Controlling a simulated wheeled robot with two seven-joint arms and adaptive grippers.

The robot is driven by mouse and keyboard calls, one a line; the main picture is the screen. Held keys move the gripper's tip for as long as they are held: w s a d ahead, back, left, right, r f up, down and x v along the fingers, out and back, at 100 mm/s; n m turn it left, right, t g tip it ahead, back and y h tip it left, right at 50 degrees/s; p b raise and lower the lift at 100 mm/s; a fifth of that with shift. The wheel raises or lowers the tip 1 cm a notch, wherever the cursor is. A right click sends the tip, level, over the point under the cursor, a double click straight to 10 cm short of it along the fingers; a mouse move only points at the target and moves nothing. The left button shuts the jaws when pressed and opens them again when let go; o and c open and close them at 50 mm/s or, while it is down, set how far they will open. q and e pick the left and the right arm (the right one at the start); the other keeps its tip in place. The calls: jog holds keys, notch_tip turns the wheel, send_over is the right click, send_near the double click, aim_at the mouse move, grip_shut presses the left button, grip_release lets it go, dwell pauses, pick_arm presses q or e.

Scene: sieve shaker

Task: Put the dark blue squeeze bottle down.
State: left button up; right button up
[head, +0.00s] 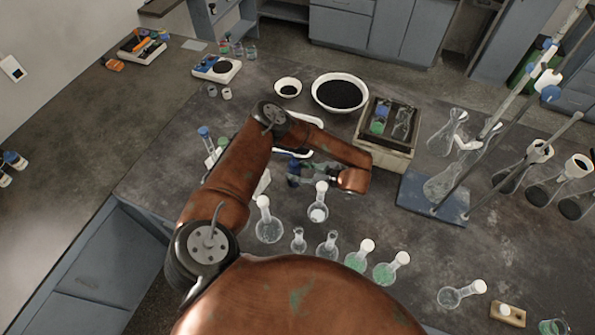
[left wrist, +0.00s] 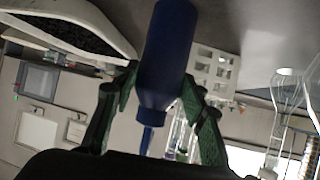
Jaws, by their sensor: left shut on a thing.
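The dark blue squeeze bottle (left wrist: 167,60) is between the green fingertips of my left gripper (left wrist: 160,95) in the left wrist view. The gripper is shut on the bottle's body. In the head view my left gripper (head: 300,176) is low over the middle of the bench, partly behind my arm, and only a small blue part of the bottle (head: 293,165) shows. I cannot tell whether its base touches the bench. My right gripper is not in view.
Several flasks with pale stoppers (head: 269,228) stand just in front of the gripper. Behind are a large bowl of dark grains (head: 340,93) and a small bowl (head: 288,87).

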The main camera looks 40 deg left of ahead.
pick_arm(q)
jog(key=shift+f, duration=0.1)
jog(key=o, duration=0.6)
jog(key=shift+o, duration=0.2)
jog(key=shift+r, duration=0.3)
jog(key=v, duration=0.7)
jog(key=shift+d, duration=0.25)
